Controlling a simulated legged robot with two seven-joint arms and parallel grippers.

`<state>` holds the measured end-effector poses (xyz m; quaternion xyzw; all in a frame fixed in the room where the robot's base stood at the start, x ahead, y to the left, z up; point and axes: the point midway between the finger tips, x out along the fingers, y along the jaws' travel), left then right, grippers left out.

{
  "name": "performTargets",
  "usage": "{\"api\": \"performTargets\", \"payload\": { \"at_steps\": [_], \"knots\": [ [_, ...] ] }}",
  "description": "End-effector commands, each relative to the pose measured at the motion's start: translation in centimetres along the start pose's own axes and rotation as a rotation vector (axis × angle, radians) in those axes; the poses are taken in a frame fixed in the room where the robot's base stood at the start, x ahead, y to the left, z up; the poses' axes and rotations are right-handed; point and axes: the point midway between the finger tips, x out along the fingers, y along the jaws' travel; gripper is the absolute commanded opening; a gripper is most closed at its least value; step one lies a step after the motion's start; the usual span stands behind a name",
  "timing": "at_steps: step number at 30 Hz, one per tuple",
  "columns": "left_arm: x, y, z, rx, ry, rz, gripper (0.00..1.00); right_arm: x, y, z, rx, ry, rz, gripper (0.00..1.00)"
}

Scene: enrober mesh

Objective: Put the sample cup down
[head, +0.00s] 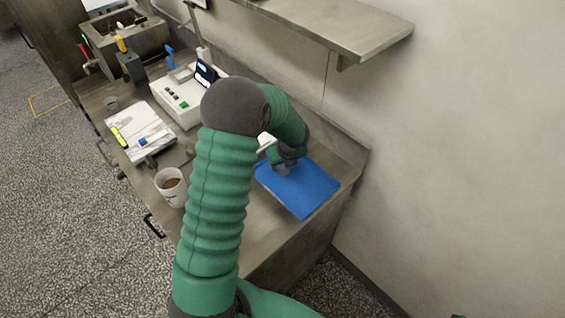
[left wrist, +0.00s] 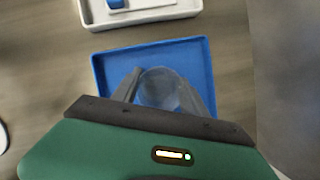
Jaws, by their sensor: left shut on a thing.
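My left gripper (head: 283,166) is over the blue tray (head: 312,195) at the right end of the counter; my arm partly hides it in the head view. In the left wrist view the two grey fingers of the gripper (left wrist: 165,101) are shut on a clear sample cup (left wrist: 160,86). The cup is in front of the blue tray (left wrist: 200,62), within its outline. I cannot tell whether the cup's base touches the tray. My right gripper is not in view.
A paper cup with brown liquid (head: 170,188) stands near the counter's front edge. A shelf (head: 345,28) juts from the wall. A white tray (left wrist: 150,16) lies beyond the blue one.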

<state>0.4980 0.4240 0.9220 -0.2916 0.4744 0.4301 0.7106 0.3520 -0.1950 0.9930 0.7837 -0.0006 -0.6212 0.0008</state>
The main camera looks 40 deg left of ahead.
Motion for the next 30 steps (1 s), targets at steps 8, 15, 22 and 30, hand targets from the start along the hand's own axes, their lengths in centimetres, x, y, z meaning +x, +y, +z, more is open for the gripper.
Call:
{"api": "performTargets", "payload": {
  "at_steps": [8, 15, 22, 30],
  "knots": [
    [-0.1, 0.1, 0.0, 0.000, 0.001, 0.001, 0.73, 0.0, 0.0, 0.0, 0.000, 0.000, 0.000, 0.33],
    [-0.1, 0.1, 0.0, 0.000, 0.001, 0.000, 0.73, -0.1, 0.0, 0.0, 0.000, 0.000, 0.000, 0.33],
    [-2.9, 0.0, 0.2, -0.001, -0.002, -0.002, 0.73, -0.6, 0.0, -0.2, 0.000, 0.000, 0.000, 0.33],
    [-9.8, 0.0, 0.2, 0.000, -0.003, -0.002, 0.73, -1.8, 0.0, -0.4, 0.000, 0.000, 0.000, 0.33]
  ]
}}
